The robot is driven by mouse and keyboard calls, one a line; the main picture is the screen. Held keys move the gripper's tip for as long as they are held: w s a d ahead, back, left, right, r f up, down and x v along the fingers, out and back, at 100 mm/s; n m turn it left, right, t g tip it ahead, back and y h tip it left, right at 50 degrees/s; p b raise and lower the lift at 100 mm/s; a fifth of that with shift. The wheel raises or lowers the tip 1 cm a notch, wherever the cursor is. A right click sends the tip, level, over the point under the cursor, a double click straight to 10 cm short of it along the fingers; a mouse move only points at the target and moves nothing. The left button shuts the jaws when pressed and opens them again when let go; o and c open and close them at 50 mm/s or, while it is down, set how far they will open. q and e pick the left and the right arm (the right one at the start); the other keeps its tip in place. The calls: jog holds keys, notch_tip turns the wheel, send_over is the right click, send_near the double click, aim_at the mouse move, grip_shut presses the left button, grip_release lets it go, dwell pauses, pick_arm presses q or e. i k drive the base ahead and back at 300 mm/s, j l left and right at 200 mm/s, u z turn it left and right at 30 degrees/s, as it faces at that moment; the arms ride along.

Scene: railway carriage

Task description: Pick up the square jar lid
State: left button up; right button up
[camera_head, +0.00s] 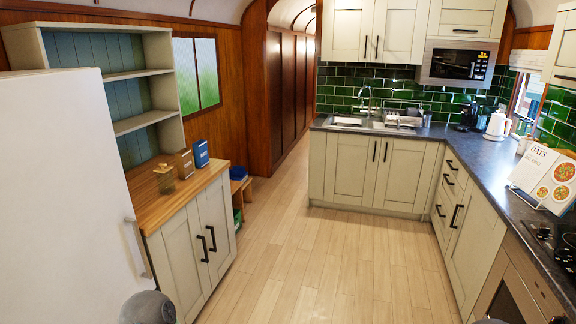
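A small square glass jar (167,184) stands on the wooden top of the cream dresser at left. A light brown piece on its top looks like the square lid (163,170). It is small in this view, so I cannot tell how it sits on the jar. Neither of my grippers is in view.
A brown box (184,163) and a blue box (201,154) stand right of the jar on the wooden counter (212,174). A white fridge (62,200) rises at the left front. The wooden floor (320,265) is clear. Kitchen cabinets (375,172) line the back and right.

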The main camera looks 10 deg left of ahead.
aim_at(163, 168)
jog(key=i+l+u, duration=0.15)
jog(key=i+u, duration=0.25)
jog(key=i+l+u, duration=0.4)
jog(key=i, duration=0.15)
jog(key=i+l+u, duration=0.4)
jog(key=i+j, duration=0.05)
